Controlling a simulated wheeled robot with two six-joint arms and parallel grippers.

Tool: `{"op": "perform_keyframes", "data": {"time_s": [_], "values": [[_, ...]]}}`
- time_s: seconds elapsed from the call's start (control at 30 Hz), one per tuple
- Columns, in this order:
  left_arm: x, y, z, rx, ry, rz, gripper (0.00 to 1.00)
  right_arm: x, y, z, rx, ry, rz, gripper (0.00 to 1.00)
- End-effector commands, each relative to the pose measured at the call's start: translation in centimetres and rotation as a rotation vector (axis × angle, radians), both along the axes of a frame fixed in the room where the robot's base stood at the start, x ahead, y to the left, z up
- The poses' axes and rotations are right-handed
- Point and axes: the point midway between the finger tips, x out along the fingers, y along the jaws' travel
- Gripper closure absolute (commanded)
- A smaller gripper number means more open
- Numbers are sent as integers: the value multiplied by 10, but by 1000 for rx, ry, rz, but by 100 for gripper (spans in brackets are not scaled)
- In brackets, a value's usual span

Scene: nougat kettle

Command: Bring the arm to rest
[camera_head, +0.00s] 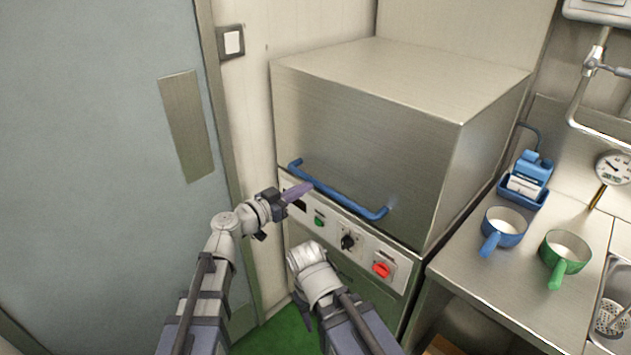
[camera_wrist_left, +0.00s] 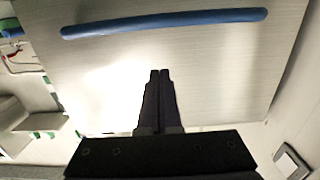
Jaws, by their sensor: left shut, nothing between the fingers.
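My left gripper (camera_head: 306,187) is shut and empty in front of the steel machine's hood (camera_head: 360,140), close to the left end of the blue bar handle (camera_head: 340,193). In the left wrist view its two dark fingers (camera_wrist_left: 160,74) lie together with nothing between them. The blue handle (camera_wrist_left: 165,23) crosses the top of that view, apart from the fingertips.
The panel has a green button (camera_head: 319,221), a black knob (camera_head: 348,242) and a red switch (camera_head: 382,269). On the right counter stand a blue mug (camera_head: 504,228), a green mug (camera_head: 566,252) and a blue holder (camera_head: 525,181). A grey door (camera_head: 90,130) is at left.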

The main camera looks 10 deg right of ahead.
Motion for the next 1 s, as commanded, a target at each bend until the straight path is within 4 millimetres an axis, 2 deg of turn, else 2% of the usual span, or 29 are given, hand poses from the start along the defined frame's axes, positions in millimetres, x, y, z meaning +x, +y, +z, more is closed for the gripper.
{"op": "perform_keyframes", "data": {"time_s": [0.1, 0.3, 0.7, 0.77, 0.87, 1.0], "values": [[-14, 16, 1, 0, 0, 2, 100, 0, 0, 1, 0, 0, 0, 50], [-24, 30, 2, -1, -1, 1, 100, 0, 0, 2, 0, 0, 0, 50], [-28, 32, -2, 8, 18, -8, 100, 0, 0, 2, 0, 0, 0, 50], [-32, 31, -11, 28, 58, -23, 100, 0, 0, 2, 0, 0, 0, 50], [-47, 31, -39, 94, 193, -55, 100, 0, 0, 2, 0, 0, 0, 50], [-78, 46, -97, 237, 487, -50, 100, 0, 0, 2, 0, 0, 0, 50]]}}
